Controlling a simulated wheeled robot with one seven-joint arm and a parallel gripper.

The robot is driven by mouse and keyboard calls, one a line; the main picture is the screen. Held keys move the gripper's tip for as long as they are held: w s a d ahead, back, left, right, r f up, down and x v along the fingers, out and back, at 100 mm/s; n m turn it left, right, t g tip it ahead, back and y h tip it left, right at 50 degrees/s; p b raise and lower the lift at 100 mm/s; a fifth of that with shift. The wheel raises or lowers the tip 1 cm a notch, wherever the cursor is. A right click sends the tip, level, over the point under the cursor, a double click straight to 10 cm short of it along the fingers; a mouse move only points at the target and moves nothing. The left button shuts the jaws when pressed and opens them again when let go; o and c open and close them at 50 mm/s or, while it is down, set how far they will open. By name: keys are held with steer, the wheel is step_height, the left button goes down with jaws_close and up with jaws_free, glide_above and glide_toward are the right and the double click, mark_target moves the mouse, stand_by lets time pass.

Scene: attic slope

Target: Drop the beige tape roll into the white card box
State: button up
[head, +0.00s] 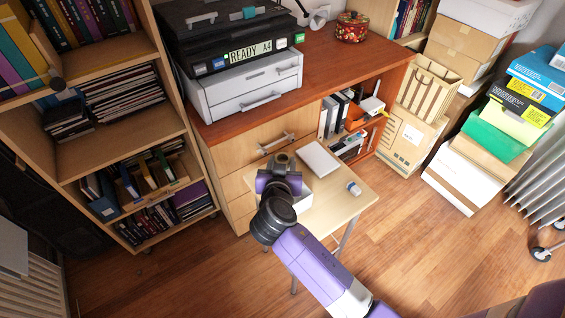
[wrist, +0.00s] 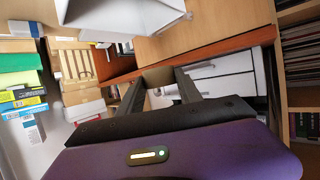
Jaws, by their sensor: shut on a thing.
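My gripper (wrist: 158,84) is shut on the beige tape roll (wrist: 157,76), which shows between the two dark fingertips in the wrist view. In the head view my gripper (head: 279,170) is over the left part of a small light wood table (head: 343,203), and the roll's beige top (head: 282,158) shows at its tip. The white card box (head: 302,199) stands on the table, mostly hidden behind my gripper. In the wrist view the box (wrist: 118,14) is at the top edge, apart from the roll.
A flat white thing (head: 319,159) and a small blue-and-white item (head: 354,188) lie on the table. A wooden desk with a drawer front (head: 262,158) stands behind it. A bookshelf (head: 118,150) is at left, stacked boxes (head: 466,170) at right.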

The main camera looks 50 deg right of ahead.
steer(key=shift+f, duration=0.1)
step_height(320, 180, down, 5)
steer(key=b, duration=0.5)
stand_by(1.1)
steer(key=o, duration=1.4)
steer(key=shift+r, duration=0.2)
steer(key=shift+r+p, duration=1.85)
steer(key=shift+r, duration=1.1)
